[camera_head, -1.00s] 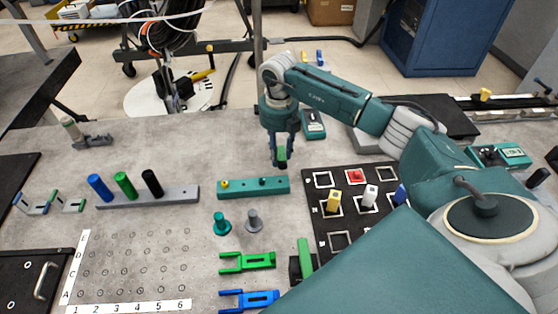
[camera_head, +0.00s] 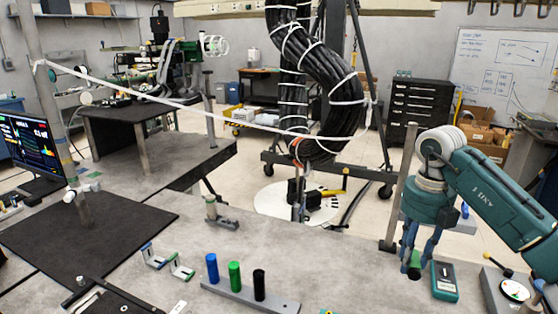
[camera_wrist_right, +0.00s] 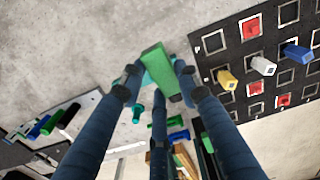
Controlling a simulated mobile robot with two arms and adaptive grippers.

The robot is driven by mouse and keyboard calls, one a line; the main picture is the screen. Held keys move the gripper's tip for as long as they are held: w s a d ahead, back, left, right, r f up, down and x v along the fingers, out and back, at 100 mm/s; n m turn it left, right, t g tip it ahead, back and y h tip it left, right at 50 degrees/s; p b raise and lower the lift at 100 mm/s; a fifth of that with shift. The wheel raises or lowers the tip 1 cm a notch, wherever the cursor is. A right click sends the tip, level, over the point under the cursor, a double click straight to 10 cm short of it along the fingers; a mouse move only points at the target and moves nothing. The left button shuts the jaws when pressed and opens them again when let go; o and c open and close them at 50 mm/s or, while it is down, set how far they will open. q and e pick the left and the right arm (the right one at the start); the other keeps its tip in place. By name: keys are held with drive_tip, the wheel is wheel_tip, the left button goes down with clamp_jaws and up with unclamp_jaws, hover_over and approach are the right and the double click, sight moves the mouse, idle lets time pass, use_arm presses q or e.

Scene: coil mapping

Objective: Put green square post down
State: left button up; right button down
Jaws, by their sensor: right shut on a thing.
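My right gripper (camera_head: 413,266) is at the right of the head view, pointing down above the grey table. It is shut on the green square post (camera_wrist_right: 158,70), which shows between the fingers in the wrist view; only a small green part of it (camera_head: 415,262) shows in the head view. The black board (camera_wrist_right: 212,66) with outlined squares is beside the gripper, to its right in the wrist view. It bears a yellow post (camera_wrist_right: 227,79), a white post (camera_wrist_right: 263,66) and a blue post (camera_wrist_right: 297,53). My left gripper is not in view.
A teal meter (camera_head: 445,281) lies close right of the gripper in the head view. A grey rack (camera_head: 245,294) with blue, green and black cylinders stands at the lower middle. A metal pole (camera_head: 398,195) rises behind the gripper. Bare table lies between rack and gripper.

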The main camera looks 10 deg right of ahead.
drive_tip(key=s+a+f+m, duration=0.2)
drive_tip(key=s+a+m, duration=0.6)
drive_tip(key=m, duration=0.7)
drive_tip(key=s+a+f+m, duration=0.3)
drive_tip(key=s+a+m, duration=0.5)
drive_tip(key=m, duration=0.8)
drive_tip(key=shift+s+a+f, duration=0.2)
drive_tip(key=shift+s+a, duration=0.15)
drive_tip(key=shift+s, duration=0.7)
